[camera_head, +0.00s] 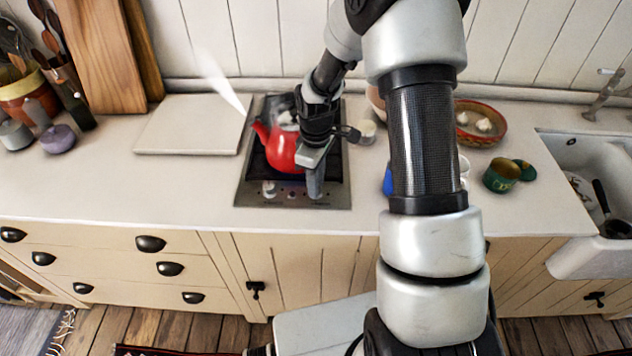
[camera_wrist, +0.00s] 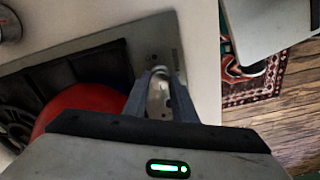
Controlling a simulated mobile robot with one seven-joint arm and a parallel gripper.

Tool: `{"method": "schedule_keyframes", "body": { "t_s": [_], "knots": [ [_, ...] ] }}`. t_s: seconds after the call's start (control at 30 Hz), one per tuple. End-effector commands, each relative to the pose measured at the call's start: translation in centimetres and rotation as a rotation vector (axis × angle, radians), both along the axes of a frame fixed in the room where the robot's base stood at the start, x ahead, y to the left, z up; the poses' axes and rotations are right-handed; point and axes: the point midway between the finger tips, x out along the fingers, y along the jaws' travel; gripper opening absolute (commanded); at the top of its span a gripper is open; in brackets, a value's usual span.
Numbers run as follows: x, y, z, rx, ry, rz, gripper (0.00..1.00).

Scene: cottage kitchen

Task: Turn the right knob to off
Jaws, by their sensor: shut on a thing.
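The cooktop (camera_head: 245,195) is set in the counter, with its knobs along the front edge. The left knob (camera_head: 269,188) is pale and stands free. My gripper (camera_head: 315,190) points down at the front right of the cooktop, over the right knob. In the wrist view, the two fingers of my gripper (camera_wrist: 160,92) are closed around the pale right knob (camera_wrist: 157,98). The fingers cover most of this knob, and its turned position cannot be read. A red kettle (camera_head: 279,148) stands on the cooktop just behind and left of my gripper, with white steam leaving its spout.
The kettle (camera_wrist: 85,102) is close beside my fingers in the wrist view. A pale board (camera_head: 190,125) lies left of the cooktop. A green mug (camera_head: 501,174), a bowl (camera_head: 480,138) and the sink (camera_head: 585,160) are to the right. The counter front is clear.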

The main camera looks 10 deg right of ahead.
Motion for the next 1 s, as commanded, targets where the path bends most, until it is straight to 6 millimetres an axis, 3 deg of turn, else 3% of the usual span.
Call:
{"method": "schedule_keyframes", "body": {
  "t_s": [1.0],
  "knots": [
    [0.02,0.12,-0.05,-0.001,-0.002,-0.898,0.02]
  ]
}}
